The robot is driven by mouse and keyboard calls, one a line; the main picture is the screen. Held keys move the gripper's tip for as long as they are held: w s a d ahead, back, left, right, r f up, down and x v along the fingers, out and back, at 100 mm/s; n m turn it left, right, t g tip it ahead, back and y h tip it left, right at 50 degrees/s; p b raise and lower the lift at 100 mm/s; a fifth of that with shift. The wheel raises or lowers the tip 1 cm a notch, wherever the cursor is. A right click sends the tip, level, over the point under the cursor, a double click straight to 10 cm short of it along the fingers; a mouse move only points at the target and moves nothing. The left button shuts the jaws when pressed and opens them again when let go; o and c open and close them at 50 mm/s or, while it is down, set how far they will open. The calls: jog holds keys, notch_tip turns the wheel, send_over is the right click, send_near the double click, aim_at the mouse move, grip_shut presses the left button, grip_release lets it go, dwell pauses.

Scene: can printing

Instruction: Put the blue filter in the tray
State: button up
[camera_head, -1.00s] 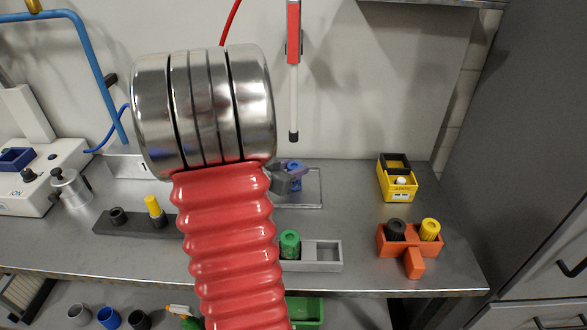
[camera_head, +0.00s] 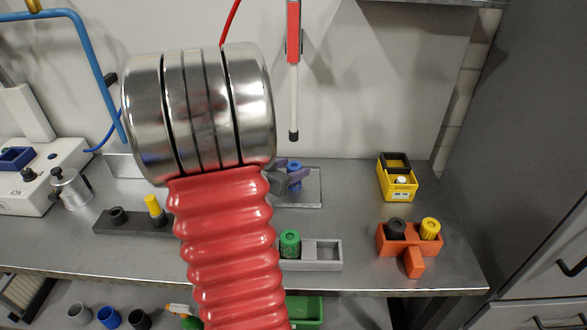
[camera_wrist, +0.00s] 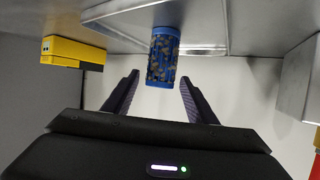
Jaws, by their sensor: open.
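The blue filter (camera_head: 295,167) stands at the back of the bench, partly hidden by my gripper (camera_head: 284,180) in the head view. In the wrist view, the blue filter (camera_wrist: 162,57) is a blue mesh cylinder with its end at a metal surface. My gripper (camera_wrist: 159,77) is open, with one dark finger on each side of the filter and gaps showing on both sides. A grey tray (camera_head: 325,265) with two compartments lies at the front of the bench. A green filter (camera_head: 290,243) is in its left compartment; the right one is empty.
A shallow metal plate (camera_head: 312,196) lies at the back, beneath my gripper. A yellow box (camera_head: 397,191) and an orange holder (camera_head: 394,240) with black and yellow caps stand to the right. A dark rack (camera_head: 130,223) lies left. A red and white rod hangs above (camera_head: 293,80).

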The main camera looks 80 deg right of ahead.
jog(key=v, duration=1)
jog(key=shift+a, duration=0.3)
jog(key=shift+w+r, duration=0.1)
jog(key=shift+w, duration=0.15)
